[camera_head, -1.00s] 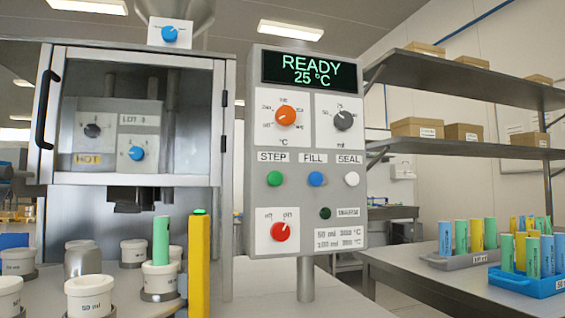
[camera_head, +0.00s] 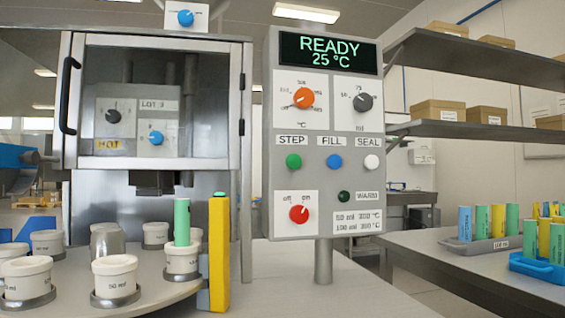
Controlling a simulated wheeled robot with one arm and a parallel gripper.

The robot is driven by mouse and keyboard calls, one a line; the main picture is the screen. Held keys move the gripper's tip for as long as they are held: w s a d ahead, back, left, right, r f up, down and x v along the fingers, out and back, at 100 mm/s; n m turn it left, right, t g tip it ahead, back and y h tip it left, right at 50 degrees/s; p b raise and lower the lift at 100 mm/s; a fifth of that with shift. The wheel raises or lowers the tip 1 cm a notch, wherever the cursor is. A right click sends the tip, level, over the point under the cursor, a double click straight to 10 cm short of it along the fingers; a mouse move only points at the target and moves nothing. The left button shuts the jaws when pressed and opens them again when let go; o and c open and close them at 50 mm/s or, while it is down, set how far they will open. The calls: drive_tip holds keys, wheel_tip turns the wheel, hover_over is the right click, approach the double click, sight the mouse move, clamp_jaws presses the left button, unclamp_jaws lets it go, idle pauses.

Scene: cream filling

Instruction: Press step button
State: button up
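The green STEP button (camera_head: 293,161) is on the left of the button row on the grey control panel (camera_head: 285,230). The blue FILL button (camera_head: 334,161) and the white SEAL button (camera_head: 371,162) are to its right. The panel's display (camera_head: 327,53) reads READY 25 °C. Nothing covers the buttons. My gripper is not in view.
A filling machine with a glass door (camera_head: 150,110) stands left of the panel. Below it, a turntable (camera_head: 150,292) carries several white jars (camera_head: 115,276), one with a green tube (camera_head: 182,222). A yellow post (camera_head: 219,252) stands at its edge. A side table (camera_head: 450,280) is at right.

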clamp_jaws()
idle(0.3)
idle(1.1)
